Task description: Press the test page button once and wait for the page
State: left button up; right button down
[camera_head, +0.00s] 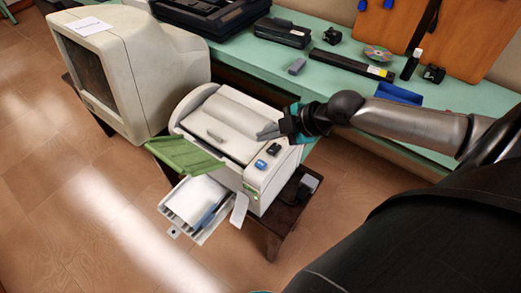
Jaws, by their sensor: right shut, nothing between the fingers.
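A cream printer (245,178) stands on a low dark wooden stand near the middle of the view. On its right side, near the top edge, are a blue button (261,164) and a black button (273,149); I cannot read which is the test page button. My left gripper is not in view.
A green flap (185,156) sticks out from the printer's front. A beige CRT monitor (135,60) stands at the left. Behind is a green bench (330,85) with a disc, a black case (283,32) and a blue tray (398,93). The wooden floor at left is clear.

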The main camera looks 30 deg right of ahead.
jog(key=b, duration=0.7)
send_over(265, 164)
notch_tip(265, 164, down, 8)
jog(key=shift+s+r, duration=0.1)
jog(key=shift+r, duration=0.15)
jog(key=shift+f+b, duration=0.45)
jog(key=shift+f, duration=0.05)
jog(key=shift+f, duration=0.15)
dwell(1.0)
jog(key=shift+f, duration=0.3)
